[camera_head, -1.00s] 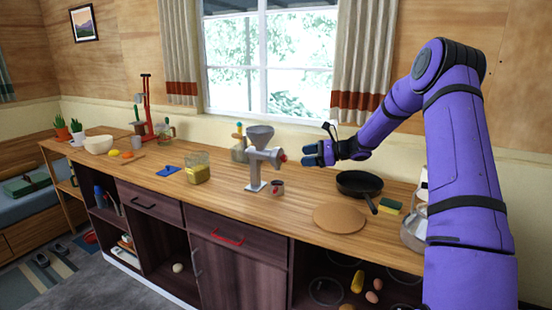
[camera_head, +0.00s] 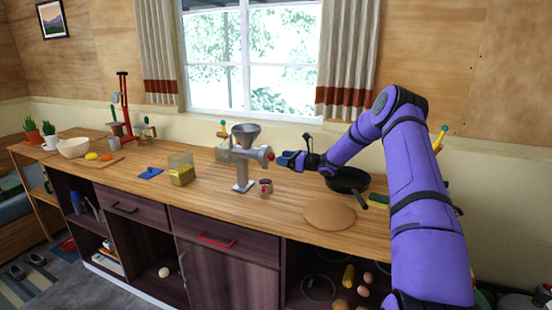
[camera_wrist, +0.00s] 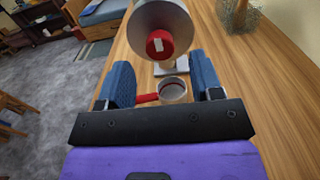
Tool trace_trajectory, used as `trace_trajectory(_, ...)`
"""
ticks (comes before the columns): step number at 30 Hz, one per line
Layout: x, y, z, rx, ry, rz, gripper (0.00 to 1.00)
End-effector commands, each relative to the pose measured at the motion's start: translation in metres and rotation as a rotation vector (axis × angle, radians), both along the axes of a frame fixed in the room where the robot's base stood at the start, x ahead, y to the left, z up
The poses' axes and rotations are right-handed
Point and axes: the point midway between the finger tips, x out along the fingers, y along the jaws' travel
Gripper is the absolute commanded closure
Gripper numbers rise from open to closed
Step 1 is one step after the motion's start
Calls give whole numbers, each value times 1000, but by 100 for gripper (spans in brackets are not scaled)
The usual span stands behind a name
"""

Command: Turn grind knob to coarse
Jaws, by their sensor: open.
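The grinder (camera_head: 244,150) is a grey metal mill with a funnel on top, standing on the counter. Its red grind knob (camera_wrist: 159,44) faces the wrist camera, at the end of the grinder's round body. The knob also shows at the grinder's right side in the head view (camera_head: 271,156). My gripper (camera_wrist: 159,84) is open, with one blue finger on each side in the wrist view. It points at the knob and appears apart from it. In the head view my gripper (camera_head: 284,160) is just right of the knob.
A small cup with a red handle (camera_wrist: 173,90) stands on the counter below the gripper. A black pan (camera_head: 347,180) and a round board (camera_head: 329,215) lie to the right. A glass container (camera_head: 181,169) stands left of the grinder. The counter front between them is clear.

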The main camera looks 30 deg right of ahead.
Motion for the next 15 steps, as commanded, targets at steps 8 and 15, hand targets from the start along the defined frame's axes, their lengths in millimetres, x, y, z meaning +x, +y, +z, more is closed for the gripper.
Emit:
trace_trajectory(8,25,20,0,-1,-1,0,40)
trace_trajectory(15,29,23,0,-1,0,-1,40)
